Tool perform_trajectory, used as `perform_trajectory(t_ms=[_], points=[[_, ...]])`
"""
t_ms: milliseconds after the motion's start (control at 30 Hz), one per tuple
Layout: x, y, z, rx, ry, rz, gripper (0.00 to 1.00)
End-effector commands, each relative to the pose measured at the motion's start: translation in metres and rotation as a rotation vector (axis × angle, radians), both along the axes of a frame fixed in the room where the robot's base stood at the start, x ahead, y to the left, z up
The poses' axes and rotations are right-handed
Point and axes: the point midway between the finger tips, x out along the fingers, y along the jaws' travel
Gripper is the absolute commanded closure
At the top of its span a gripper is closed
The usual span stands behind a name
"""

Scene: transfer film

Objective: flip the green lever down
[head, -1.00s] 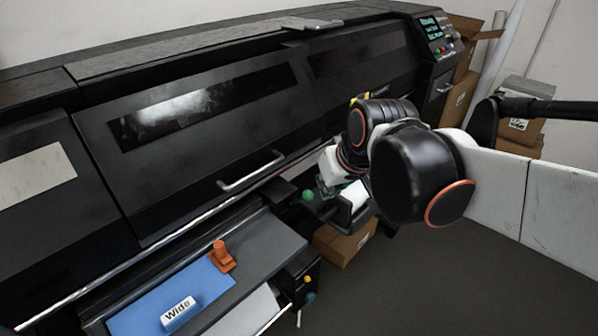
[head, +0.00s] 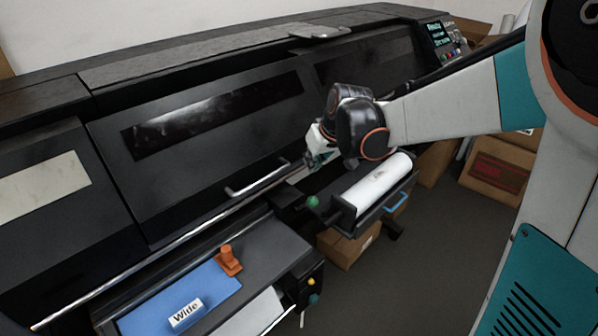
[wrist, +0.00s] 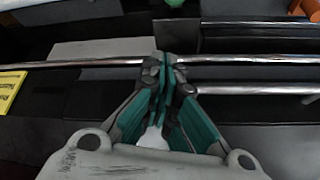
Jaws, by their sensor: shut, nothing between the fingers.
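A round green knob (head: 313,201), which looks like the end of a lever, sits at the left end of the white roll holder. A darker green knob (head: 314,299) sits low on the side of the front table, below a yellow one. I cannot tell which one is the lever of the task. My gripper (head: 316,163) is above and beyond the upper green knob, close to the long silver rod, apart from the knob. In the wrist view my gripper (wrist: 166,62) is shut and empty, its tips over the silver rod (wrist: 85,63). No green knob shows clearly there.
The white roll (head: 380,186) lies in its tray just right of the upper knob. A bar handle (head: 258,178) sticks out from the black machine cover. An orange clamp (head: 227,260) and a "Wide" block (head: 186,312) are on the front table. Boxes stand right.

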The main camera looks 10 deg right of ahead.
Motion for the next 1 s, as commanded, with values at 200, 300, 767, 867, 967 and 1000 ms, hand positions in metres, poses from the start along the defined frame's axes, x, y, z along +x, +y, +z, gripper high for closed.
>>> perform_trajectory(t_ms=[200, 300, 767, 867, 967, 1000], points=[[0.001, 0.0, -0.001, 0.0, 0.0, 0.0, 1.0], [0.001, 0.0, -0.001, 0.0, 0.0, 0.0, 1.0], [0.026, 0.008, -0.051, 0.0, 0.0, 0.001, 1.0], [0.034, 0.011, -0.066, 0.0, 0.0, 0.001, 1.0], [0.041, 0.013, -0.079, 0.0, 0.0, 0.001, 1.0], [0.044, 0.014, -0.084, 0.0, 0.0, 0.001, 1.0]])
